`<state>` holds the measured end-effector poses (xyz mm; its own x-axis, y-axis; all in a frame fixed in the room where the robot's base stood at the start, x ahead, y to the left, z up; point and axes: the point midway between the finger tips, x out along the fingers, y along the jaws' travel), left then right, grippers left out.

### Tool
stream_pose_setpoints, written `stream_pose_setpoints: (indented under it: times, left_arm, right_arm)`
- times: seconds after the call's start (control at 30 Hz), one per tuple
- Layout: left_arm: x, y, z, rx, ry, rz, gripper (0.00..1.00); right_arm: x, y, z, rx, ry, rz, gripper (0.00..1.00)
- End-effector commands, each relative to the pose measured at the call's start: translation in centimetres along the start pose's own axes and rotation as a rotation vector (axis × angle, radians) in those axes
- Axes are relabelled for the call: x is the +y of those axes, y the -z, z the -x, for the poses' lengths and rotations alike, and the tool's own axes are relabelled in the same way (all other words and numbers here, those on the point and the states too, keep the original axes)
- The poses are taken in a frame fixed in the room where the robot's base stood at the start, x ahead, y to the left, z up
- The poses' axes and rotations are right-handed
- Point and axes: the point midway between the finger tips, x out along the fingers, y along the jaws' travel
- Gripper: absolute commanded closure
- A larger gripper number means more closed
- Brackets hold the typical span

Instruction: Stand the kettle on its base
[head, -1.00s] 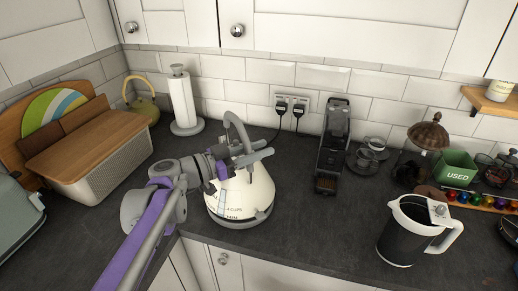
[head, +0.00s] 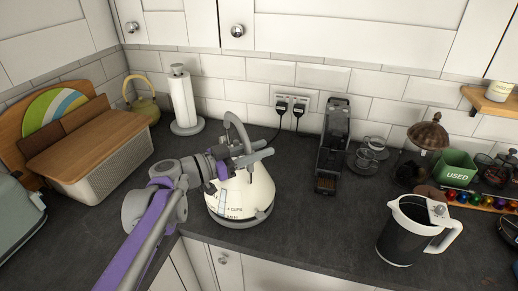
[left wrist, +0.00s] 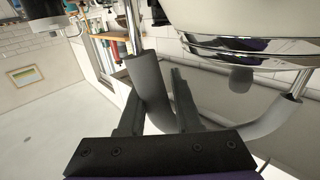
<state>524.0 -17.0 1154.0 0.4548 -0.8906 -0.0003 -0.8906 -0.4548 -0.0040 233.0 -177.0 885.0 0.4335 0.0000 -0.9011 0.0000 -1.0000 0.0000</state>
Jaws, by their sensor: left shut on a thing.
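The cream conical kettle (head: 255,190) with a grey arched handle stands upright on the worktop near its front edge, in the middle of the head view. A grey ring (head: 245,222) runs around its bottom; I cannot tell whether this is the kettle's own foot or the separate base under it. My left gripper (head: 238,161) is shut on the kettle's handle. In the left wrist view the two dark fingers (left wrist: 158,105) lie either side of the grey handle (left wrist: 265,125), with the cream kettle body (left wrist: 250,14) at upper right. My right gripper is not in view.
A black jug with a white handle (head: 405,235) stands to the right, a dark coffee machine (head: 333,150) behind. A paper towel roll (head: 183,100) and bread bin (head: 95,165) are to the left. Two plugs (head: 290,107) sit in the wall socket. Worktop between kettle and jug is clear.

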Motion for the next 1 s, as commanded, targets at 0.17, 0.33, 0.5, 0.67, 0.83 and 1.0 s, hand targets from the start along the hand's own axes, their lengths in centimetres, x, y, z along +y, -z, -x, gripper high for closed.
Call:
stream_pose_setpoints:
  times: [0.17, 0.33, 0.5, 0.67, 0.83, 1.0]
  left_arm:
    - [0.0, -0.1, 0.0, 0.003, 0.0, -0.001, 1.0]
    - [0.0, -0.4, 0.0, 0.003, 0.0, -0.001, 1.0]
    - [0.0, -0.7, 0.0, 0.003, 0.0, -0.001, 1.0]
    - [0.0, -0.8, 0.0, 0.002, 0.0, -0.001, 0.56]
    - [0.0, -0.8, 0.0, 0.001, 0.0, -0.001, 0.55]
    - [-0.1, -1.0, 0.4, -0.001, 0.002, 0.0, 0.55]
  right_arm:
    - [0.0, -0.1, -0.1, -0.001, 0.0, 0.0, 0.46]
    - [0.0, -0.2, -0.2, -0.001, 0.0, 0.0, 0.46]
    - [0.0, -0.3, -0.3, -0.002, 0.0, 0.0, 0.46]
    - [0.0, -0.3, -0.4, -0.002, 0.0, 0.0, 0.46]
    - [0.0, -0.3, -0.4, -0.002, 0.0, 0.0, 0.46]
    - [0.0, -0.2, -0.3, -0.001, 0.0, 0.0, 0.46]
